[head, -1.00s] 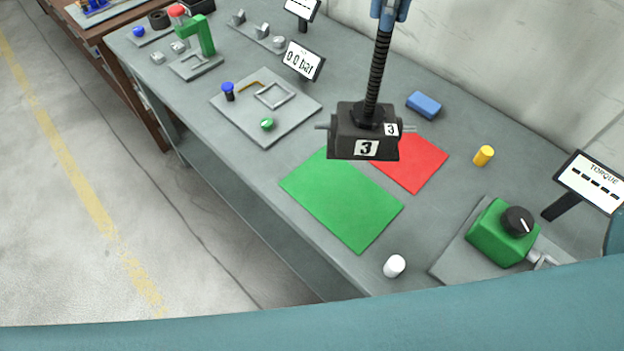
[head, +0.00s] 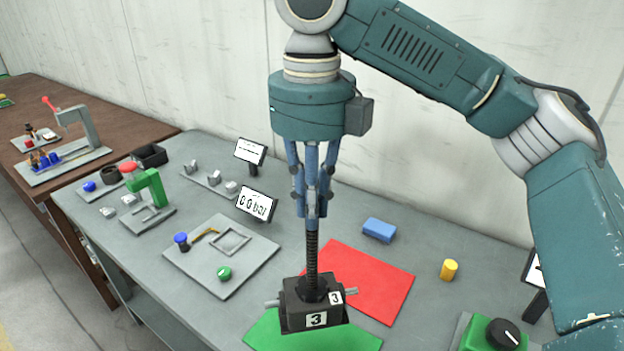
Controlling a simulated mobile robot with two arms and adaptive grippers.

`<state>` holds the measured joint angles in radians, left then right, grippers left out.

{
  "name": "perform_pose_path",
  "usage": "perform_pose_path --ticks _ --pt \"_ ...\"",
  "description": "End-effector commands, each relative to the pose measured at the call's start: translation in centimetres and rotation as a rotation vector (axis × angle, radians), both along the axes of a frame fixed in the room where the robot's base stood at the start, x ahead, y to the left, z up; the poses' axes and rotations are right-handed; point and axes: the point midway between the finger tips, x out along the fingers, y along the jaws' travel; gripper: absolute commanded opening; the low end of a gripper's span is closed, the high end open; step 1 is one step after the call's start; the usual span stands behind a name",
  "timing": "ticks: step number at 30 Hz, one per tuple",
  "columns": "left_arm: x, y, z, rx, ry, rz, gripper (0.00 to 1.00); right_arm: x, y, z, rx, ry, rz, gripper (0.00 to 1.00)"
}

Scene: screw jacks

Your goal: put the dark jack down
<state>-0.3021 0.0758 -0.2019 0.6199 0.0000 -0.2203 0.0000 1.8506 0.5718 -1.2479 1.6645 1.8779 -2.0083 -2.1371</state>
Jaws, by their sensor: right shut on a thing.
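The dark jack (head: 313,305) is a black block with white "3" labels and a ribbed screw rising from its top. My right gripper (head: 312,215) comes down from above and is shut on the top of that screw. The jack hangs upright, in front of the green mat (head: 270,332) and the near left edge of the red mat (head: 372,284) in the head view. I cannot tell whether its base touches anything. My left gripper is not in view.
A blue block (head: 379,230) and a yellow cylinder (head: 449,270) stand behind and right of the red mat. A grey plate (head: 190,262) with small parts lies left. A green box with a black knob (head: 488,336) is at the lower right. Display signs (head: 257,204) stand at the back.

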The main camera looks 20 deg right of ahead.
Motion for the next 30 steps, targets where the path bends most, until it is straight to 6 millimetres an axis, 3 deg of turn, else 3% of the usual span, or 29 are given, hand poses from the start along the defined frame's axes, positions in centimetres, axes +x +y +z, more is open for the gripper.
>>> perform_pose_path --ticks 9,19,30 --pt "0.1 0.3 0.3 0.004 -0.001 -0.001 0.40 0.0 0.0 -4.7 0.005 -0.008 -0.001 0.00" --pt "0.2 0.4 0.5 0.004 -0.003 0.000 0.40 0.1 0.1 -6.6 0.006 -0.009 -0.002 0.00" --pt "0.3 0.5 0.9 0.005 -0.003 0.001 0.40 0.1 0.1 -10.2 0.006 -0.009 -0.001 0.00"
